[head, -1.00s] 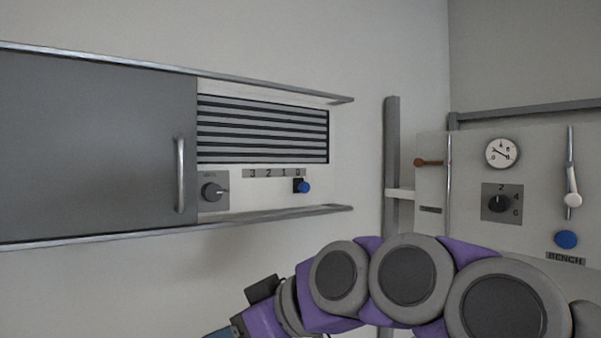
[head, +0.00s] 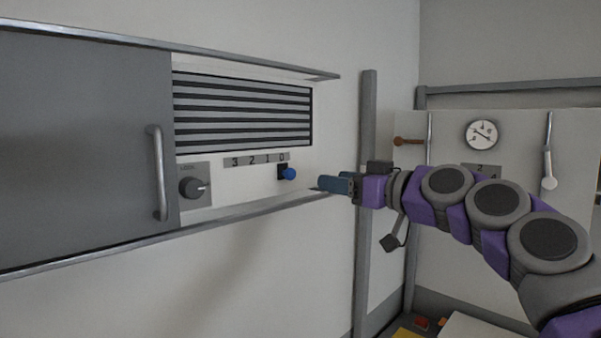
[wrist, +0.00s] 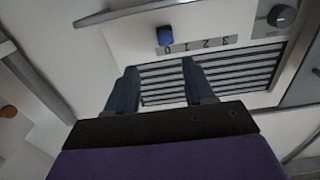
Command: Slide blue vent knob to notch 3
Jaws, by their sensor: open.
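The blue vent knob (head: 289,174) sits at the right end of its slide, below the 0 of the number strip (head: 256,160), which reads 3, 2, 1, 0 from left to right. The slatted vent (head: 242,112) is above the strip. My gripper (head: 322,184) is to the right of the knob and apart from it, pointing left. In the wrist view the knob (wrist: 165,36) shows beyond the fingers, above the gap between the two fingertips (wrist: 158,70). The fingers are spread and empty.
A grey sliding door (head: 80,150) with an upright handle (head: 157,172) covers the left. A dial knob (head: 194,188) is left of the blue knob. Rails (head: 200,233) run above and below. A grey post (head: 366,130) and a gauge panel stand at right.

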